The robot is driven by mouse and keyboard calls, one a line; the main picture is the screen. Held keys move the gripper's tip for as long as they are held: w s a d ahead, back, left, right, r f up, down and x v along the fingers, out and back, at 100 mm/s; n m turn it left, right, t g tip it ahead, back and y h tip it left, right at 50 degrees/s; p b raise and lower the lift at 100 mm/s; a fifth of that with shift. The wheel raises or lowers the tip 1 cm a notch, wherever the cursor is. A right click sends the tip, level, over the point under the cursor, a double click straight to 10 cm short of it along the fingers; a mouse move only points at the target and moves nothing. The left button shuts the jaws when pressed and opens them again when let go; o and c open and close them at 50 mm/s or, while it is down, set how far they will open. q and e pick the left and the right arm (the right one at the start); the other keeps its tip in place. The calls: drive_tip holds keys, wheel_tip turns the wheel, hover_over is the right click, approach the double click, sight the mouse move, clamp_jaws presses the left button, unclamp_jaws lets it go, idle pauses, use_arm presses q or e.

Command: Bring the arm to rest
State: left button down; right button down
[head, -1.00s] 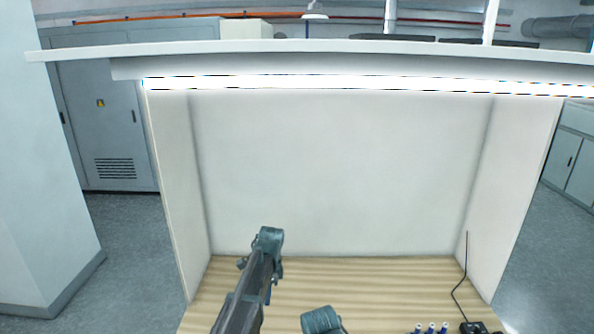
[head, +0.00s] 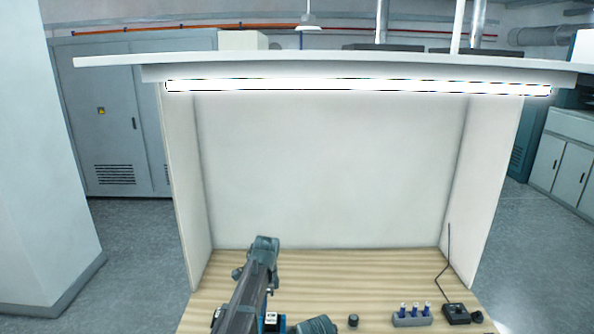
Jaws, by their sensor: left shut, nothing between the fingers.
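My left arm (head: 251,292) rises from the bottom edge over the left part of the wooden worktop (head: 380,268). Its bent joint (head: 264,246) is at the top, in front of the back panel. My left gripper (head: 271,320) is low in the picture, by the bottom edge, largely hidden by the arm. It is shut, with nothing seen held. A grey-teal rounded arm part (head: 317,325) of mine shows at the bottom edge. My right gripper is not in view.
A grey holder (head: 412,321) with blue-topped cylinders stands at the front right. Beside it are a black box (head: 456,313) with a cable and a small dark cylinder (head: 353,320). White panels wall the booth, with a lit lamp bar (head: 360,86) above. The worktop's middle is clear.

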use_arm(q)
drive_tip(key=s+d+f+n+b, duration=0.2)
drive_tip(key=s+f+n+b, duration=0.3)
drive_tip(key=s+f+b, duration=0.4)
drive_tip(key=s+d+f+n+b, duration=0.2)
drive_tip(key=s+f+n+b, duration=0.3)
drive_tip(key=s, duration=1.2)
wheel_tip(320, 180, down, 5)
drive_tip(key=b, duration=0.4)
drive_tip(key=shift+s+d+f+n+b, duration=0.2)
drive_tip(key=shift+s+d+n+b, duration=0.1)
drive_tip(key=shift+s+n, duration=0.1)
